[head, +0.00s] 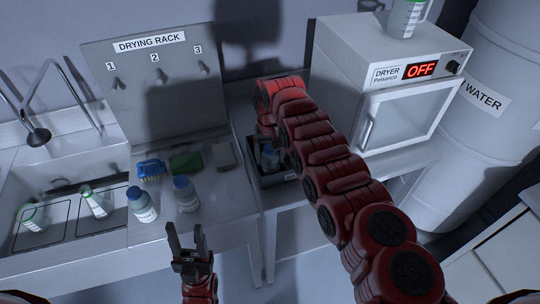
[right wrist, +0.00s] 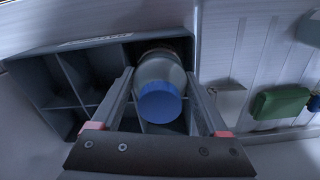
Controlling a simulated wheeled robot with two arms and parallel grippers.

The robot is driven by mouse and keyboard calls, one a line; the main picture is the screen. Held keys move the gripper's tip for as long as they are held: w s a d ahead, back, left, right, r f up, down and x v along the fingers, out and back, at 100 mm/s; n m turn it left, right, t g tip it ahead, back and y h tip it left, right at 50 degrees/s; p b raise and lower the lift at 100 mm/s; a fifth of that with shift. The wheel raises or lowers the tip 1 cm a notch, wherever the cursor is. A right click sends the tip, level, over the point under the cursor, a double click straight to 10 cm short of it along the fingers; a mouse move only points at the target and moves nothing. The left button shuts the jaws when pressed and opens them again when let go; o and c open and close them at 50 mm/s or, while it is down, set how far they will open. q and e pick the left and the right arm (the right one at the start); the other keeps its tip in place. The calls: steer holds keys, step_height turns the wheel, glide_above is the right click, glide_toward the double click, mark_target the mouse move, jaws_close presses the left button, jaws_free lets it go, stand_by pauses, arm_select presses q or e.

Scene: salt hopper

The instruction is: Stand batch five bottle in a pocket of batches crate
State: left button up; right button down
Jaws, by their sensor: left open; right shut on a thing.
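A bottle with a blue cap (right wrist: 160,100) is between the fingers of my right gripper (right wrist: 158,82), which is shut on it. The bottle is over or partly in a pocket of the dark crate (right wrist: 72,78); I cannot tell whether it touches the floor. The other pockets in view look empty. In the head view, the crate (head: 277,181) stands on the table below the dryer's left, and the blue cap (head: 270,152) shows inside its outline. The batch label is not readable. My left gripper (head: 187,232) is open and empty in front of the counter.
Two blue-capped bottles (head: 142,206) (head: 186,195) stand on the counter beside a blue brush (head: 151,169) and green sponge (head: 186,163). The dryer (head: 405,115) stands right of my right arm, the drying rack (head: 155,75) behind the counter.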

jaws_free()
steer(key=shift+r, duration=0.3)
step_height(320, 180, up, 7)
steer(key=b, duration=0.3)
step_height(320, 180, up, 4)
steer(key=shift+a+f, duration=0.1)
steer(key=shift+f, duration=0.1)
steer(key=shift+r+p, duration=0.35)
steer(key=shift+r, duration=0.15)
